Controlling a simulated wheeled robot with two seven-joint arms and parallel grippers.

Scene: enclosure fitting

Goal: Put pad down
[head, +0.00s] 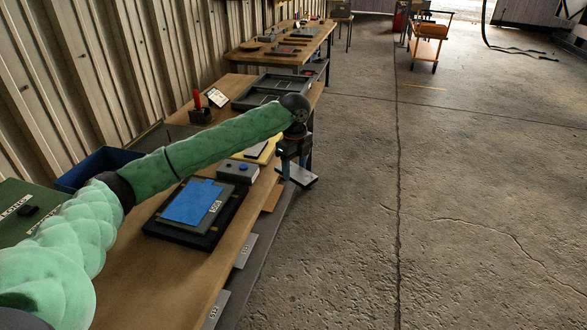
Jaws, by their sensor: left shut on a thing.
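My left gripper (292,163) is at the end of the green-sleeved arm, past the right edge of the near workbench. It points down and is shut on a flat, pale grey piece, which looks like the pad (303,177). The pad hangs roughly level in the air, with the floor showing behind it. The fingers partly hide it. My right gripper is not in view.
The wooden workbench (150,285) carries a dark tray (168,232) with a blue-topped panel (193,203), a grey box with a blue button (238,171) and a yellow item (268,150). A blue bin (90,170) stands by the wall. The floor (450,200) at right is clear.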

